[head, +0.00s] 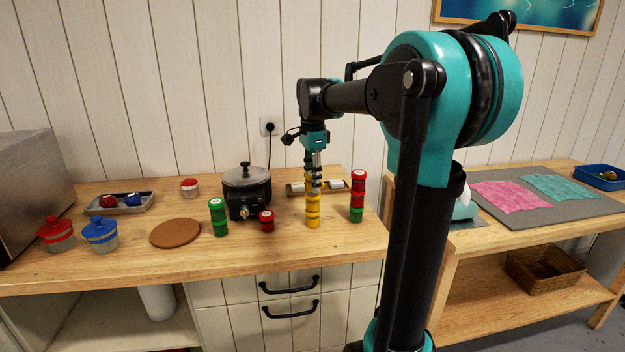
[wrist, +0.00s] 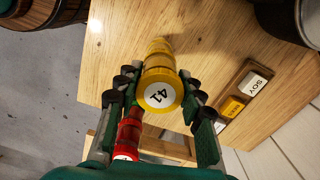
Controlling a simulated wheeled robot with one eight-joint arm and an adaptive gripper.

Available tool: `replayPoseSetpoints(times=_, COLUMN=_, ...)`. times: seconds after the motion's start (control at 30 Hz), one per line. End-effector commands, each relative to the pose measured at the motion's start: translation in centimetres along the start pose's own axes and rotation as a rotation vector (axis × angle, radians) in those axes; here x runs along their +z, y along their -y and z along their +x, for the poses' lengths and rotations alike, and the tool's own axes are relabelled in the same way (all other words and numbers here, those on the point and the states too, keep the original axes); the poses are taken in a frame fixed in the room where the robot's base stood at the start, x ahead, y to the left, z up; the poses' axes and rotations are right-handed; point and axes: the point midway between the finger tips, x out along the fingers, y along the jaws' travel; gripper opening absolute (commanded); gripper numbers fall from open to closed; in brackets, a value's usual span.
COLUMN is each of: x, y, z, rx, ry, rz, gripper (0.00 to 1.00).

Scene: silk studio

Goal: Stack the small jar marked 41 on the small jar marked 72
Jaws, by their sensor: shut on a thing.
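The small yellow jar marked 41 (wrist: 160,94) sits between the fingers of my gripper (wrist: 160,98), its numbered lid facing the wrist camera. In the head view my gripper (head: 314,182) points down over a yellow stack (head: 313,212) near the counter's front right. More yellow (wrist: 160,52) shows beyond the held jar in the wrist view, in line with it. I cannot tell whether the held jar touches what is below. No mark 72 is readable in either view.
A red-and-green stack (head: 357,197) stands close on the right. A single red jar (head: 266,221), a green stack (head: 218,217) and a black cooker (head: 247,192) stand to the left. A wooden rack with labelled blocks (wrist: 240,98) lies behind. A cork mat (head: 175,233) is farther left.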

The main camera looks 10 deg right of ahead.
Motion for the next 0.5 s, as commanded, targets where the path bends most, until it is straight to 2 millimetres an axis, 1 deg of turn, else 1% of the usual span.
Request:
replayPoseSetpoints(times=0.47, x=0.00, y=0.01, z=0.89, rx=0.000, ry=0.000, rz=0.000, gripper=0.08)
replayPoseSetpoints(times=0.5, x=0.00, y=0.01, z=0.93, rx=0.000, ry=0.000, rz=0.000, gripper=0.39)
